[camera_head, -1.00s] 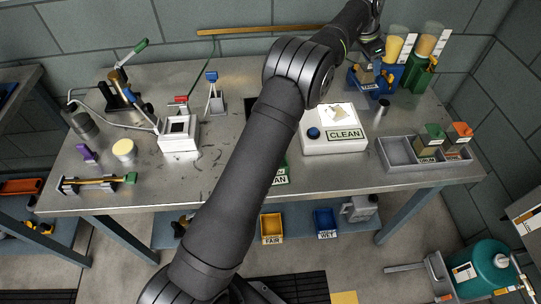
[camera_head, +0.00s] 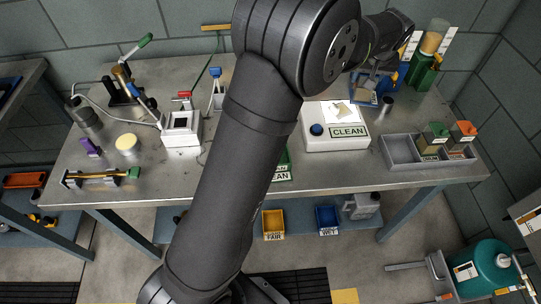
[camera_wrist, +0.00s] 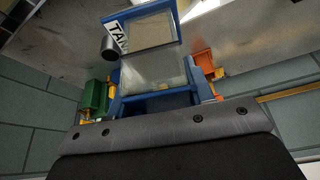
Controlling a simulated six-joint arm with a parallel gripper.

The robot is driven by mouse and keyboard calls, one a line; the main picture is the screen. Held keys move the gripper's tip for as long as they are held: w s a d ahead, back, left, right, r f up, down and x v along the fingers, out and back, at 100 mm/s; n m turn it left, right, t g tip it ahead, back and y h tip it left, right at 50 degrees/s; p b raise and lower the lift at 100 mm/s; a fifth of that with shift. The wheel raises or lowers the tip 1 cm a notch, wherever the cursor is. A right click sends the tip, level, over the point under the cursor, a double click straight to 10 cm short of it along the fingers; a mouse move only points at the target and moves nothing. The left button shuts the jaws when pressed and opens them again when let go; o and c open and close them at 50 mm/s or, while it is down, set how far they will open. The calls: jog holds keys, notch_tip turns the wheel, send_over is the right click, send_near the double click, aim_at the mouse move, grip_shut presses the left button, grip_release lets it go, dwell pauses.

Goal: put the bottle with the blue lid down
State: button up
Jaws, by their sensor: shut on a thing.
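My gripper (camera_wrist: 165,125) shows as a dark bolted body along the bottom of the wrist view; its fingertips are hidden. Directly beyond it is a clear box-shaped body (camera_wrist: 153,74) with blue around it, which seems to be the bottle in my grip. Its lid cannot be made out clearly. A blue-edged frame with a label starting "TA" (camera_wrist: 118,37) lies just beyond it, and I cannot tell whether they touch. In the head view my arm covers most of the grip, and the blue-edged labelled piece (camera_head: 364,98) shows below it on the bench.
A dark cup (camera_head: 386,105) stands close by. The green tank holder (camera_head: 424,72) is to the right. A grey tray (camera_head: 402,150) holds bottles with green (camera_head: 438,130) and orange (camera_head: 467,129) lids.

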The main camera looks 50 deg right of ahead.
jog(key=a+n+y, duration=0.7)
jog(key=a+n, duration=1.4)
jog(key=a, duration=1)
jog(key=shift+t, duration=0.3)
jog(key=shift+w+d+f, duration=0.2)
jog(key=shift+w+f, duration=1.65)
jog(key=shift+w+d+f, duration=0.25)
jog(key=shift+w+f, duration=1.65)
jog(key=shift+w+d+f, duration=0.2)
jog(key=shift+w+f, duration=1.65)
jog(key=shift+f, duration=0.1)
jog(key=o, duration=1.3)
jog(key=shift+c, duration=0.2)
jog(key=v, duration=1.2)
jog(key=shift+d, duration=0.15)
